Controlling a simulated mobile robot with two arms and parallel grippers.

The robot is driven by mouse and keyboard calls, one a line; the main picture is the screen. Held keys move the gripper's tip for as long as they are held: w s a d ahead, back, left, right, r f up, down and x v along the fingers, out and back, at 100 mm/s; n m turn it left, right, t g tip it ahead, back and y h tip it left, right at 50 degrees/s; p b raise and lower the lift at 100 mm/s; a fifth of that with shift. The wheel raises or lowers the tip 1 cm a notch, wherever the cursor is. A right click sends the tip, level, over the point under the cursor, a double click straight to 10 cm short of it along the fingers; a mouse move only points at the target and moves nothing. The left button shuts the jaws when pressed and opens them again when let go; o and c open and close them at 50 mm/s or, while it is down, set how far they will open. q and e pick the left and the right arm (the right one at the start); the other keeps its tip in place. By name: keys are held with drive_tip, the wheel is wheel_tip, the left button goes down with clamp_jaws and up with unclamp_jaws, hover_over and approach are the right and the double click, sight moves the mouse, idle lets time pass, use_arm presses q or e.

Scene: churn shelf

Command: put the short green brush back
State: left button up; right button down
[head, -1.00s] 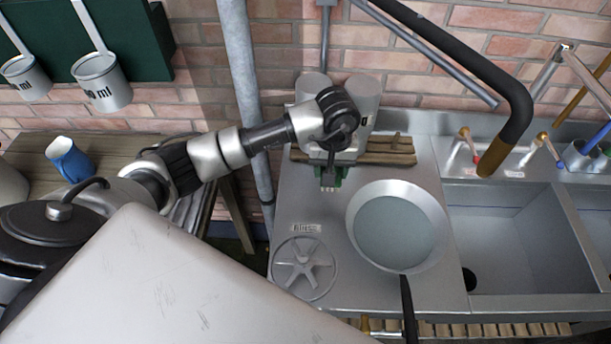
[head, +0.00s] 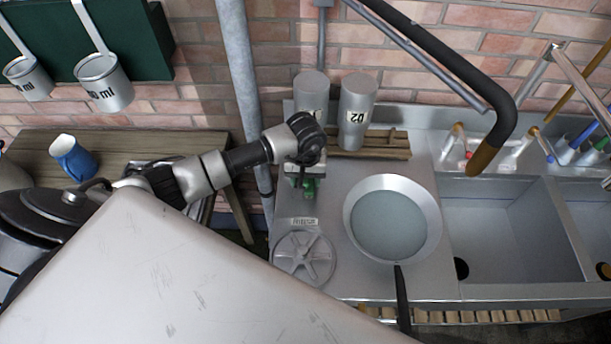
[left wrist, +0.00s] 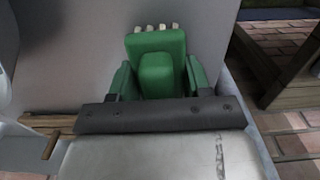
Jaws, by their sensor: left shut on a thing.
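The short green brush (left wrist: 158,48) shows in the left wrist view as a green block with a row of pale bristles at its top edge. My left gripper (head: 308,184) is shut on it, with a finger at each side. In the head view it is held above the steel worktop, left of the pan and in front of the grey cylinders. Only a little green of the brush (head: 311,189) shows there, below my wrist. My right gripper is not in view.
A shallow round pan (head: 434,222) stands on the steel worktop (head: 340,284), beside a spoked wheel (head: 303,259). Two grey cylinders (head: 357,112) stand on a wooden rack. A sink (head: 500,235) with a dark tap (head: 513,103) and blue-handled tools (head: 582,140) is at right.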

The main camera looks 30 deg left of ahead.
use_arm(q)
drive_tip(key=shift+f, duration=0.2)
drive_tip(key=o, duration=0.9)
drive_tip(key=shift+r, duration=0.1)
drive_tip(key=shift+r, duration=0.2)
wheel_tip(320, 180, up, 12)
drive_tip(key=shift+f+b, duration=0.1)
drive_tip(key=shift+b, duration=0.9)
drive_tip(key=shift+s, duration=0.1)
